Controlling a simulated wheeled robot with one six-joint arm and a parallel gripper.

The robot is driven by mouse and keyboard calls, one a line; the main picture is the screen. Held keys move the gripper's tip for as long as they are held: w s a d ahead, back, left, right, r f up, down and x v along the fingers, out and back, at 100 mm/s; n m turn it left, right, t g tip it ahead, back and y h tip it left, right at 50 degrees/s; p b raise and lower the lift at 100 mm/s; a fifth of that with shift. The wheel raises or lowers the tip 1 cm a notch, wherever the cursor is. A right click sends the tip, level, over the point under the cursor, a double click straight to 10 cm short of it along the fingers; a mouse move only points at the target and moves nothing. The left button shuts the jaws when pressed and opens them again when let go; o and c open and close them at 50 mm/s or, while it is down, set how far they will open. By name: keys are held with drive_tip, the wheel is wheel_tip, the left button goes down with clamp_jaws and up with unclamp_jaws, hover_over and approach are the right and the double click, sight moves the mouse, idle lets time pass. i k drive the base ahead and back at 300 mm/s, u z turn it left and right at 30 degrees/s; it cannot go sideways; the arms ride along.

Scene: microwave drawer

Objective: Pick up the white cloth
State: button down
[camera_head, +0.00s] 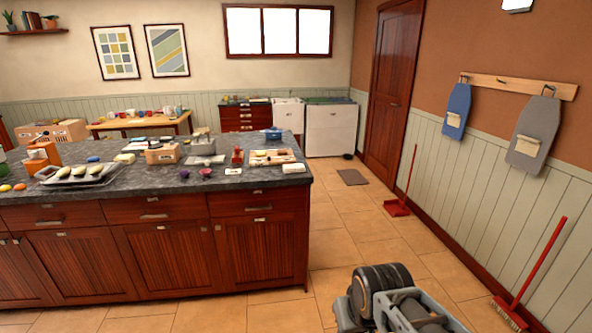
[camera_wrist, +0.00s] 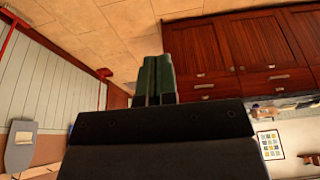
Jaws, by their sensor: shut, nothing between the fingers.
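A small white folded item (camera_head: 293,168), which may be the white cloth, lies at the right end of the dark stone counter (camera_head: 130,188) in the head view. It is too small to tell for sure. My gripper (camera_wrist: 155,78) shows in the wrist view with its two green fingers together, shut and empty. It is well away from the counter top. The wrist view is tilted and shows the red-brown cabinet fronts (camera_wrist: 265,50) beyond the fingers. In the head view my arm is at the bottom, right of the counter, and the fingertips cannot be made out.
The counter holds a tray of long pale items (camera_head: 80,175), a wooden box (camera_head: 162,154), a board with small items (camera_head: 270,157) and purple cups (camera_head: 205,172). The tiled floor right of the counter is open. A red broom (camera_head: 530,275) leans on the right wall.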

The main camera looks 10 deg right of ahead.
sight(292, 168)
drive_tip(key=u, duration=0.05)
drive_tip(key=i, duration=1.4)
drive_tip(key=u, duration=0.75)
drive_tip(key=i, duration=1.1)
drive_tip(key=u, duration=0.45)
